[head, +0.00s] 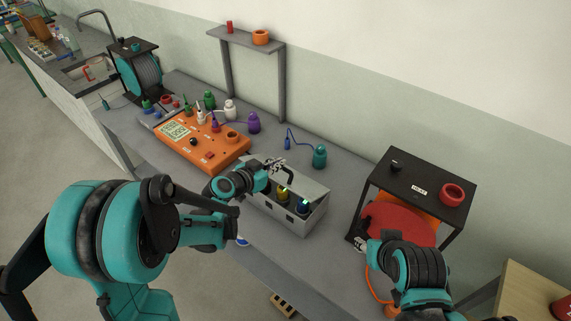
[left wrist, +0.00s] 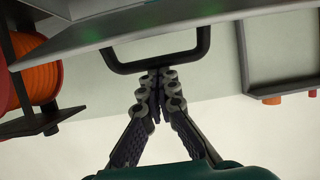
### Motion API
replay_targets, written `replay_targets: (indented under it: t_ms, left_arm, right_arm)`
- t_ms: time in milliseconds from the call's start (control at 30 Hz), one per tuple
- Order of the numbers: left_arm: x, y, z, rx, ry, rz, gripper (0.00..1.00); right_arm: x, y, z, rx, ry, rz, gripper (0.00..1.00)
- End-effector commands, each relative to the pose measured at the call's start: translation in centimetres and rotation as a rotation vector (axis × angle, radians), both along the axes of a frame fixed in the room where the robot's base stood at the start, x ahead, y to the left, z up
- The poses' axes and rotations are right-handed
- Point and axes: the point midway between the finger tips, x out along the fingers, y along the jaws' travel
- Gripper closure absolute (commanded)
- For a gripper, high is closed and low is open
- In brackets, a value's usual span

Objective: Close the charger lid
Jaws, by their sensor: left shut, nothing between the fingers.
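The charger (head: 284,216) is a grey box on the bench, with a yellow and a blue item inside and small green lights. Its grey lid (head: 313,187) stands raised at the back. In the left wrist view the lid's underside edge (left wrist: 200,18) crosses the top, with a black U-shaped handle (left wrist: 200,52) below it. My left gripper (head: 279,167) is at the lid, its fingertips (left wrist: 157,75) shut and empty right at the handle's bar; I cannot tell whether they touch it. My right gripper (head: 361,243) is by the black rack, its fingers too small to read.
An orange panel box (head: 225,153) with several coloured bottles stands left of the charger. A black rack (head: 420,185) with a red spool (head: 400,222) stands to the right. A teal bottle (head: 320,156) stands behind the charger, below a wall shelf (head: 247,38).

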Motion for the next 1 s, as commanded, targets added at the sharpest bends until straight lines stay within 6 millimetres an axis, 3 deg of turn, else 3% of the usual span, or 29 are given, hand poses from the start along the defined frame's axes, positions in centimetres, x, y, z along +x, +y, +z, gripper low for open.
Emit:
replay_targets:
  t_ms: [33,100,400,1000]
  left_arm:
    - [-0.5,0.4,-1.2,-0.003,-0.004,0.002,1.00]
    - [-1.2,0.8,-1.8,-0.001,-0.002,0.000,1.00]
    - [-3.2,2.1,-4.6,-0.001,0.001,-0.001,1.00]
    - [-4.6,2.8,-7.4,0.006,0.006,-0.007,1.00]
  right_arm:
    - [0.0,0.0,-1.6,0.000,0.000,0.000,0.60]
    - [0.0,0.0,-2.6,0.000,0.000,0.000,0.60]
    - [0.0,0.0,-5.6,0.000,0.000,0.000,0.60]
    - [0.0,0.0,-7.9,0.000,0.000,0.000,0.60]
